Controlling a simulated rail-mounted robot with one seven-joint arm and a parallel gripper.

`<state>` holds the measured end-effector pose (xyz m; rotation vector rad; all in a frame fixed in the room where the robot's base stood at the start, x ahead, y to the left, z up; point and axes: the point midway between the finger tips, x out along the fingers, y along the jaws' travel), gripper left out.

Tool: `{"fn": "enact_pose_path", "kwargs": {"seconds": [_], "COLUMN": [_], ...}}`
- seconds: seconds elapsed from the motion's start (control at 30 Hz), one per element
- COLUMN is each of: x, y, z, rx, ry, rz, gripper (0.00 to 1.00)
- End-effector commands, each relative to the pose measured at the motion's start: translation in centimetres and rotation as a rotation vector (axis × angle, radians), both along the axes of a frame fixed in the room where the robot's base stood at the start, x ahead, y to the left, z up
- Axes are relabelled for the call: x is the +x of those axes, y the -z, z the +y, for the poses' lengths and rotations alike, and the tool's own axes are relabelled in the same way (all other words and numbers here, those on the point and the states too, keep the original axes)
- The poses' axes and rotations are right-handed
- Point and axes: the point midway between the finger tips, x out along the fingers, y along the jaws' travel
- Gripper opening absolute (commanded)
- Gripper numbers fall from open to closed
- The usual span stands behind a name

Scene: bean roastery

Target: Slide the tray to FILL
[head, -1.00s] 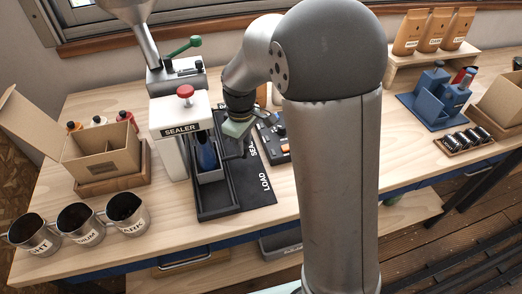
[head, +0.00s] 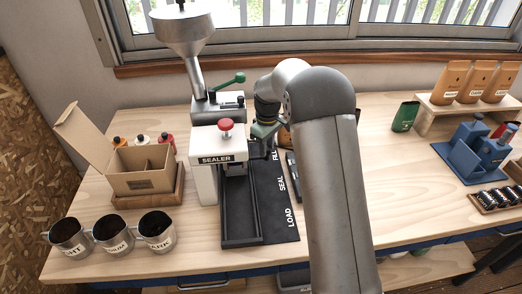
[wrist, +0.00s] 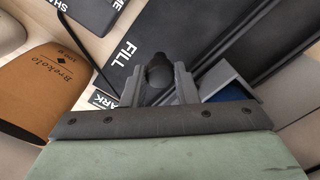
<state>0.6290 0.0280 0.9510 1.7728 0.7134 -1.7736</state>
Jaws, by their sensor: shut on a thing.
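The tray (wrist: 222,78) is a grey open box with something blue inside, at the right in the wrist view. My gripper (wrist: 160,78) is shut on the tray's dark round handle (wrist: 158,71), close beside the FILL label (wrist: 126,54). In the head view my gripper (head: 266,134) is behind and to the right of the white sealer (head: 218,150). The sealer and my arm hide most of the tray there. The front of the dark track (head: 240,225), by LOAD, is empty.
The sealer has a red knob (head: 226,126); a funnel machine with a green lever (head: 228,82) stands behind it. Several coffee bags stand on a shelf at right. Three metal cups and an open cardboard box (head: 145,165) are at left.

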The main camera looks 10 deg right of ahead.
Motion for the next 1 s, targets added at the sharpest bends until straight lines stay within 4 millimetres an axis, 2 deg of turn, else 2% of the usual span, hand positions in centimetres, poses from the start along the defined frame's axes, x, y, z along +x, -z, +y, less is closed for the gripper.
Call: {"fn": "enact_pose_path", "kwargs": {"seconds": [0.43, 0.47, 0.5, 0.53, 0.83, 1.0], "x": [0.3, 0.3, 0.3, 0.3, 0.3, 0.3], "y": [-0.1, -0.1, -0.1, -0.1, -0.2, -2.0], "z": [-0.2, -0.2, -0.2, -0.2, -0.2, -0.2], "rx": [0.001, 0.001, 0.001, 0.001, 0.001, 0.001], "ry": [0.003, 0.003, 0.003, 0.003, 0.003, 0.003], "rz": [-0.002, -0.002, -0.002, -0.002, -0.001, -0.004], "gripper": [0.0, 0.35, 0.46, 0.49, 0.49, 0.49]}}
